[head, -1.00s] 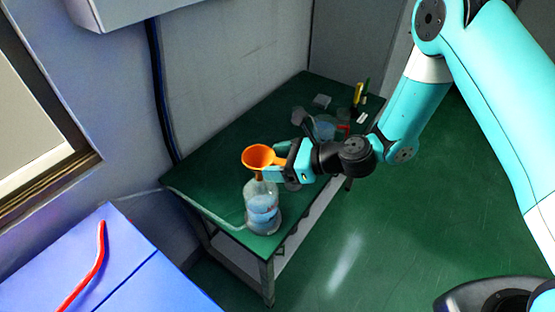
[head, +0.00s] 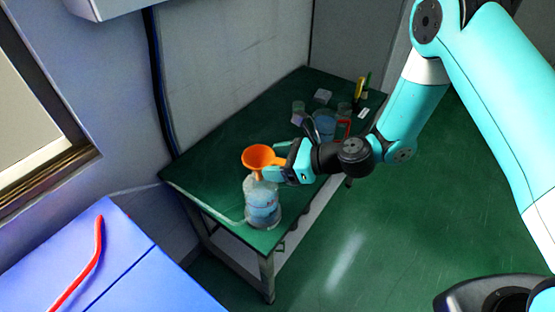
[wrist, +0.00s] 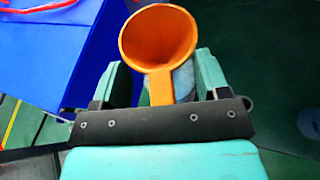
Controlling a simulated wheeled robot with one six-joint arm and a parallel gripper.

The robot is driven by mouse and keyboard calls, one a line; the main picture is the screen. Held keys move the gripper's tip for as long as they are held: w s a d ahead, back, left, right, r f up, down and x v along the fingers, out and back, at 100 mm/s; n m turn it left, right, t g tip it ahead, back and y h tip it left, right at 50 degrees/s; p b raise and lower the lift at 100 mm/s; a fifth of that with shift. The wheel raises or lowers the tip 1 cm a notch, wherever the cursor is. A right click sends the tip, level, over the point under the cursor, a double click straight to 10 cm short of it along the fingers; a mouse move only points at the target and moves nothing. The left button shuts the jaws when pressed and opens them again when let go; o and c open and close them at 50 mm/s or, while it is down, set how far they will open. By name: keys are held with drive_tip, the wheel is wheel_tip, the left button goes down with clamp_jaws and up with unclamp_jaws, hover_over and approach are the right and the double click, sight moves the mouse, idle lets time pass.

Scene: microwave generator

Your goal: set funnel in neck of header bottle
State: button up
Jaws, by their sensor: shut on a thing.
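The orange funnel (head: 259,157) is held by my gripper (head: 276,174) above the header bottle. In the wrist view the funnel (wrist: 158,42) shows its wide mouth, with its handle running back between the two teal fingers of my gripper (wrist: 166,82). The clear header bottle (head: 262,204) with bluish contents stands upright near the front corner of the green table. The funnel's stem points down at the bottle's neck; I cannot tell whether its tip is inside the neck. In the wrist view the bottle (wrist: 183,82) shows only partly, behind the funnel.
The green table (head: 215,170) stands against the wall. Several containers, including a bluish jar (head: 324,126), and a yellow item (head: 359,88) are at its back right. A blue surface with a red tube (head: 90,262) is at the lower left. The table's middle is clear.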

drive_tip(key=shift+f+b, duration=0.5)
drive_tip(key=shift+f, duration=0.35)
drive_tip(key=o, duration=1)
drive_tip(key=b+v, duration=0.3)
drive_tip(key=v, duration=1.4)
drive_tip(key=shift+d+r, duration=0.1)
drive_tip(key=shift+d, duration=0.1)
